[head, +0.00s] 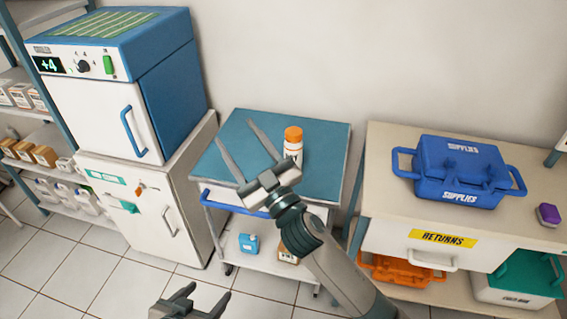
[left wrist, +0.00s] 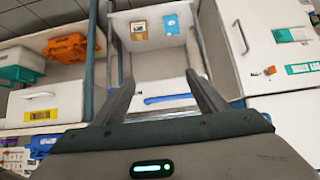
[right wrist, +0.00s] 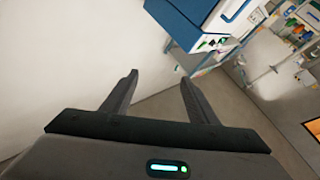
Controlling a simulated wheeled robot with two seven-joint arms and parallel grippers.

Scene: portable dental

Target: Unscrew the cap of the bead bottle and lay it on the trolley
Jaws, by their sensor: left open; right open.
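The bead bottle (head: 292,152), white with an orange cap (head: 293,134), stands upright on the blue top of the trolley (head: 325,140). The cap sits on the bottle. My right gripper (head: 234,130) is open and empty above the trolley, left of the bottle in the head view and apart from it. Its open fingers also show in the right wrist view (right wrist: 159,78), where no bottle is seen. My left gripper (head: 209,291) is open and empty low at the bottom edge. The left wrist view looks toward the trolley's lower part, with nothing between the fingers (left wrist: 162,77).
A white cabinet with a blue oven (head: 165,85) stands left of the trolley. A desk at right bears a blue supplies case (head: 460,170) and a purple item (head: 548,214). A blue container (head: 249,243) is on the trolley's lower shelf. The trolley's right top is clear.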

